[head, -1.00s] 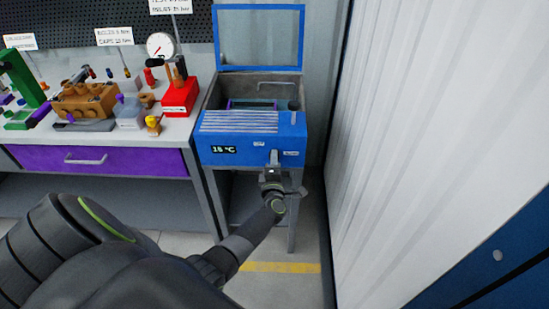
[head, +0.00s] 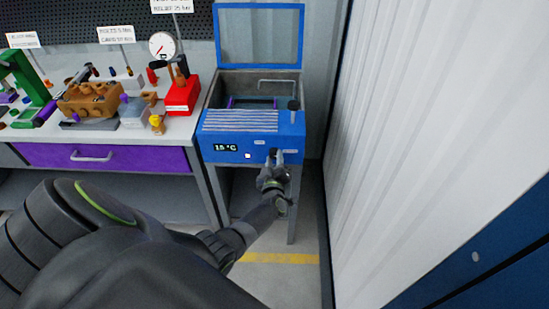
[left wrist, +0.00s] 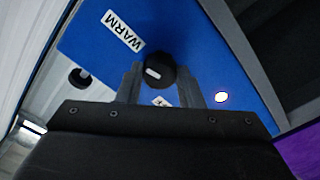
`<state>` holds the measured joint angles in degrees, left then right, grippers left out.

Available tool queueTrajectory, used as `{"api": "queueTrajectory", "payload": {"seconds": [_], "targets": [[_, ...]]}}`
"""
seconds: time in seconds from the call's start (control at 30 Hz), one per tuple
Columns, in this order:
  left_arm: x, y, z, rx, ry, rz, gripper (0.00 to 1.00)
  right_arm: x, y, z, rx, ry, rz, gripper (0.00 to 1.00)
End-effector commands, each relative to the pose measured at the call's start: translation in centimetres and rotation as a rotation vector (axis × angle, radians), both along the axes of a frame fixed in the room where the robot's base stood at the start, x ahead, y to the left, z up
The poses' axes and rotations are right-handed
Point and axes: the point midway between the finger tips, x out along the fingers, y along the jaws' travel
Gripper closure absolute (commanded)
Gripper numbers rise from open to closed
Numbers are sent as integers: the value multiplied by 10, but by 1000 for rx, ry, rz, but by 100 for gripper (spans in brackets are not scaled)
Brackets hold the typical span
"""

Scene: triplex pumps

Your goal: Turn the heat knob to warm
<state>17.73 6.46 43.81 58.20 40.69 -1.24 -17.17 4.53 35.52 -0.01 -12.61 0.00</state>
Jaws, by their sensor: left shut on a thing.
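The heat knob (left wrist: 165,77) is a dark round knob with a short white mark, on the front of the blue tank (head: 210,143). A white WARM label (left wrist: 122,31) is up and left of it in the left wrist view. My left gripper (head: 274,157) is at the tank's front panel, and in the left wrist view its fingers (left wrist: 160,88) stand on both sides of the knob, shut on it. I cannot tell which end of the white mark is the pointer. My right gripper is not in view.
The blue-framed lid (head: 258,67) stands open. A workbench (head: 140,128) with pump parts is at left. A pale corrugated wall (head: 430,120) closes off the right.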

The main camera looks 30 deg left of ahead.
Motion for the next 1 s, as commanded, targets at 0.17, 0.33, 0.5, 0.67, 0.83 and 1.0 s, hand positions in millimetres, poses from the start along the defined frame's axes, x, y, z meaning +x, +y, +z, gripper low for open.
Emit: {"api": "queueTrajectory", "payload": {"seconds": [0.17, 0.33, 0.5, 0.67, 0.83, 1.0], "targets": [[0, -1, 0, 87, 57, -1, 89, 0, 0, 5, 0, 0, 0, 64], [0, 0, 0, 145, 91, -1, 89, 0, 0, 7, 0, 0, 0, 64], [0, 0, -1, 174, 108, -1, 89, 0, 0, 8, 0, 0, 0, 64], [0, 0, -1, 183, 114, -1, 89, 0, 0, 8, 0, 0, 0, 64], [0, 0, -1, 183, 114, -1, 89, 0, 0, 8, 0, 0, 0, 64], [-1, 0, -1, 183, 114, -1, 61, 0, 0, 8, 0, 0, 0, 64]]}}
